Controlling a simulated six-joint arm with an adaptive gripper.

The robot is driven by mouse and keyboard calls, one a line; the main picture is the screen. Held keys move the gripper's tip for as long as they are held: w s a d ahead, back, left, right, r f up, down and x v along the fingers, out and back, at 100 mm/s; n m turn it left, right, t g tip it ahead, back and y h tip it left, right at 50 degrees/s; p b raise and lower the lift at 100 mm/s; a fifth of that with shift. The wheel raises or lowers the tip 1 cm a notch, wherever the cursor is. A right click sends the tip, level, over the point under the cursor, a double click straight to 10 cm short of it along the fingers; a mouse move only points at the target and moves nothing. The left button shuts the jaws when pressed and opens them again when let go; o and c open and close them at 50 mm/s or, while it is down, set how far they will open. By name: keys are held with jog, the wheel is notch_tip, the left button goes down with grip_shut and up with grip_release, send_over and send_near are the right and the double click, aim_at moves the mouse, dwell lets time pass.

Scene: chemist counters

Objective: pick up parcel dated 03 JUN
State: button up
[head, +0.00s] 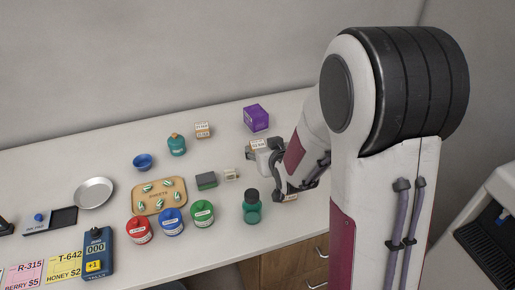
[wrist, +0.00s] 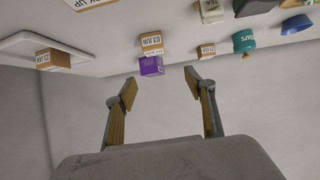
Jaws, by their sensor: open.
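My gripper (wrist: 160,86) is open and empty in the wrist view, its two fingers apart with bare wall behind them. The wrist view is upside down. A small brown parcel with a white label (wrist: 151,40) stands against a purple box (wrist: 151,66); its label seems to read 03 JUN. Another parcel (wrist: 53,58) is on a white tray (wrist: 22,42) at left, with a similar date label too small to be sure of. A third parcel (wrist: 206,50) stands to the right, its date unclear. In the head view, parcels show beside the purple box (head: 256,117) and at the back (head: 202,129).
A teal bottle (head: 177,145), a blue bowl (head: 143,162) and a dark green bottle (head: 252,208) stand on the counter. Red, blue and green jars (head: 202,214) line the front. My arm covers the counter's right end. The back left is clear.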

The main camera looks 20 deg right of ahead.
jog(key=t, duration=0.1)
send_near(259, 146)
jog(key=shift+w+a+f, duration=0.1)
jog(key=shift+w+f, duration=0.05)
jog(key=shift+w, duration=0.25)
jog(key=shift+w+d+f+t, duration=0.2)
jog(key=shift+w+f+t, duration=0.1)
jog(key=shift+f, duration=0.35)
jog(key=shift+x, duration=1.25)
jog(key=shift+w, duration=0.1)
jog(key=shift+x, duration=2.55)
jog(key=shift+r, duration=0.15)
jog(key=c, duration=1.2)
